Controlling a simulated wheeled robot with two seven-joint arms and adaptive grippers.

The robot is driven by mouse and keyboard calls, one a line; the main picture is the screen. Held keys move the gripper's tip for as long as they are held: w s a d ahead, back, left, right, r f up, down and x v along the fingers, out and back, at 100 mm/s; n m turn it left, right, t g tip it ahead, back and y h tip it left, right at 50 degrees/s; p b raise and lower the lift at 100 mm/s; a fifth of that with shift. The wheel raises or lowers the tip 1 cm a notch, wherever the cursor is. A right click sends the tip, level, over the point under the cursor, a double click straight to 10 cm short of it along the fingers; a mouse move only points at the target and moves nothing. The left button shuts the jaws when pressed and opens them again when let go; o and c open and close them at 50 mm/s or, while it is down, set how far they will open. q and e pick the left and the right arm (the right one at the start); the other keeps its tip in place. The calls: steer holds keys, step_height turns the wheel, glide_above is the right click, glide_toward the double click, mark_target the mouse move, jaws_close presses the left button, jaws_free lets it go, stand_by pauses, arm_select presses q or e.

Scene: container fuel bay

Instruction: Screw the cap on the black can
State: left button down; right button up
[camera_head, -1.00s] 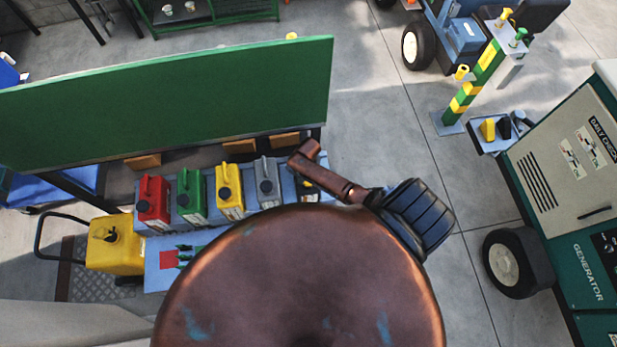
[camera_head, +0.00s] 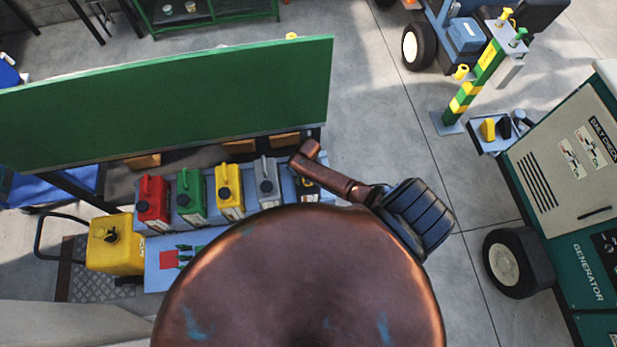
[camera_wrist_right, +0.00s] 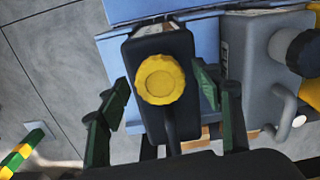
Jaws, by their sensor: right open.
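The black can (camera_wrist_right: 177,46) stands in the middle of the right wrist view, with a round yellow cap (camera_wrist_right: 160,79) on its top. I cannot tell how tightly the cap sits. My right gripper (camera_wrist_right: 161,87) is open, its green fingers on either side of the cap and apart from it. In the head view the black can (camera_head: 307,187) is mostly hidden behind my right arm, at the right end of the can row. My left gripper is not in view.
A grey can (camera_wrist_right: 254,65) with a black cap stands close to the right. Yellow (camera_head: 229,190), green (camera_head: 190,196) and red (camera_head: 152,201) cans continue the row. A green panel (camera_head: 180,100) rises behind. A generator (camera_head: 570,190) stands at the far right.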

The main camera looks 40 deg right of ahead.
steer(key=n, duration=0.5)
steer(key=shift+d, duration=0.1)
steer(key=n, duration=0.3)
steer(key=shift+n, duration=0.3)
steer(key=n, duration=0.3)
steer(key=shift+r, duration=0.1)
steer(key=n, duration=1)
steer(key=shift+n+b, duration=0.3)
steer(key=n, duration=0.3)
steer(key=shift+w+b, duration=0.1)
steer(key=shift+b, duration=0.2)
steer(key=n, duration=0.3)
steer(key=shift+c, duration=0.5)
